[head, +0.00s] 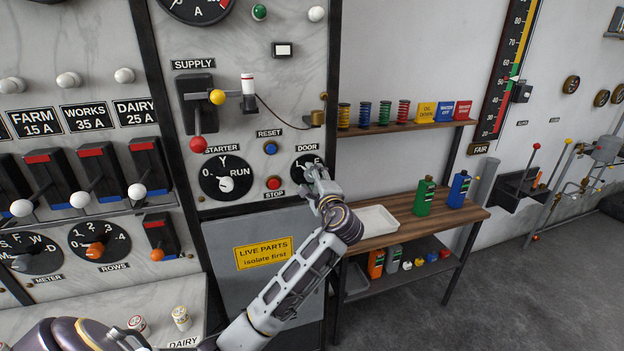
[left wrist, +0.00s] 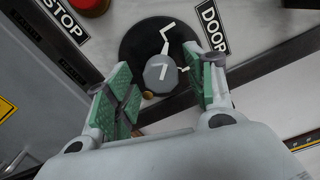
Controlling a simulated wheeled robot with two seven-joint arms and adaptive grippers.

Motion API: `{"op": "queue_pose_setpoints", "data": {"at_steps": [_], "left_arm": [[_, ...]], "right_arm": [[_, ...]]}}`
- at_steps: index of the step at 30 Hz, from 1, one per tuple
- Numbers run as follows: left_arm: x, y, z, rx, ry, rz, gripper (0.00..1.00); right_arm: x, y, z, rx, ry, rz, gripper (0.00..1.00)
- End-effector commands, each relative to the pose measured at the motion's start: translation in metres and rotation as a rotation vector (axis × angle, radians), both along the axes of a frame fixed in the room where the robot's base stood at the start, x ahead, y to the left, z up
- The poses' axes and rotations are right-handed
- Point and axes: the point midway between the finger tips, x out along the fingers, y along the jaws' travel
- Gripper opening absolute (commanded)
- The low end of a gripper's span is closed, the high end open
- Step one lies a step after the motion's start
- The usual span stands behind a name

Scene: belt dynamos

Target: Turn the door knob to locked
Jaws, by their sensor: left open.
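The door knob (head: 300,173) is on a round black dial below the DOOR label, at the lower right of the panel. My left gripper (head: 317,178) is in front of it and partly hides the dial in the head view. In the left wrist view, the grey faceted knob (left wrist: 160,73) with a white mark shows between the green-padded fingers of my left gripper (left wrist: 163,86). The fingers are open, one on each side of the knob; I cannot tell whether either touches it. White letters show on the dial, partly hidden; its setting is unclear. My right gripper is not in view.
The red STOP button (head: 273,183) and blue RESET button (head: 270,147) sit just left of the dial. The STARTER dial (head: 226,176) is further left. A wooden bench (head: 405,237) with a white tray (head: 375,223) and bottles stands to the right.

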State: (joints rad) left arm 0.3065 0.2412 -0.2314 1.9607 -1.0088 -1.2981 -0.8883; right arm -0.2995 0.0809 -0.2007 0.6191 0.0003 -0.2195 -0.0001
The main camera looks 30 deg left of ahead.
Motion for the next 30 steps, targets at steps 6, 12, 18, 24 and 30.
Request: {"op": "queue_pose_setpoints", "data": {"at_steps": [6, 12, 18, 24, 30], "left_arm": [[-0.015, -0.018, 0.0, -0.002, -0.001, -0.001, 0.54], [-0.034, -0.041, -0.001, -0.002, 0.001, -0.001, 0.54], [-0.054, -0.063, -0.001, -0.002, 0.001, -0.001, 0.54], [-0.067, -0.079, 0.0, -0.003, 0.0, 0.0, 0.54], [-0.073, -0.085, 0.0, -0.001, 0.0, 0.0, 0.54]], "right_arm": [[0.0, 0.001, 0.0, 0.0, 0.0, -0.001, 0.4], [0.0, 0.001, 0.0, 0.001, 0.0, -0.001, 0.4], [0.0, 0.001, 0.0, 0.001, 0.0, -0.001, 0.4], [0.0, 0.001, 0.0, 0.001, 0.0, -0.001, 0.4], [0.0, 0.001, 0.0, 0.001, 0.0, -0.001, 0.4]]}}
